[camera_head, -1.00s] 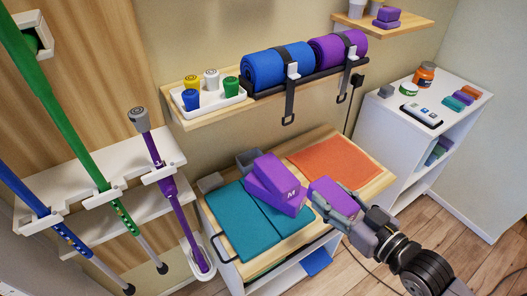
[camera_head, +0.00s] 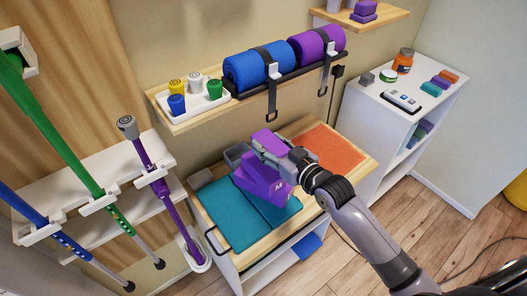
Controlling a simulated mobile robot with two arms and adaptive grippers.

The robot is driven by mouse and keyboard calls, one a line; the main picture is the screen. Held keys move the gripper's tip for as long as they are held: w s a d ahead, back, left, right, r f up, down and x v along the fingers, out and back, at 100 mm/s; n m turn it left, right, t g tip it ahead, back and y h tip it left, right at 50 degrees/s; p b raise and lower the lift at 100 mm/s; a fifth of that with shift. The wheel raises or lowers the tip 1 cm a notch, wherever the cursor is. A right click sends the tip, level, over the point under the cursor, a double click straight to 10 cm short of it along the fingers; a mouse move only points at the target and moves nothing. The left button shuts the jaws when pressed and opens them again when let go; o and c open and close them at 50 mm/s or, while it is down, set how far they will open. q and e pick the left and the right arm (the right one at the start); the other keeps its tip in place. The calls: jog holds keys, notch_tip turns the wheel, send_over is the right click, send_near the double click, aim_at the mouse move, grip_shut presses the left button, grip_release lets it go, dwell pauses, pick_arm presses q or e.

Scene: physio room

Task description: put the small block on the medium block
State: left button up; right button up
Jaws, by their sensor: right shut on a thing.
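The small block (camera_head: 266,139) is purple and is held by my right gripper (camera_head: 277,151), which is shut on it. The medium block (camera_head: 268,187) is purple with a pale "M" on its front face. It sits at an angle over another purple block (camera_head: 240,184), which shows at its left edge, on the teal mat. In the picture the small block is just above the back of the medium block. My gripper hides part of both, and I cannot tell whether they touch. My left gripper is not in view.
The wooden bench top holds the teal mat (camera_head: 226,214), an orange mat (camera_head: 335,150) and grey items behind the blocks. A wall shelf above carries a white cup tray (camera_head: 218,103) and blue and purple rolls. Coloured poles stand at left; a white cabinet (camera_head: 373,115) stands at right.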

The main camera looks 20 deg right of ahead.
aim_at(263, 165)
jog(key=shift+w+a+r, duration=0.1)
jog(key=shift+w+a, duration=0.1)
jog(key=shift+w, duration=0.35)
jog(key=shift+w+a+r, duration=0.1)
jog(key=shift+w+a, duration=0.05)
jog(key=shift+w, duration=0.4)
jog(key=f, duration=0.2)
jog(key=shift+w+a+f+p, duration=0.15)
jog(key=shift+w+f+p, duration=0.15)
jog(key=shift+p, duration=0.05)
jog(key=shift+s+f, duration=0.1)
jog(key=shift+f, duration=0.45)
notch_tip(263, 165, down, 3)
jog(key=shift+f+p, duration=0.1)
jog(key=shift+p, duration=0.4)
jog(key=shift+w+f, duration=0.2)
jog(key=shift+f, duration=0.1)
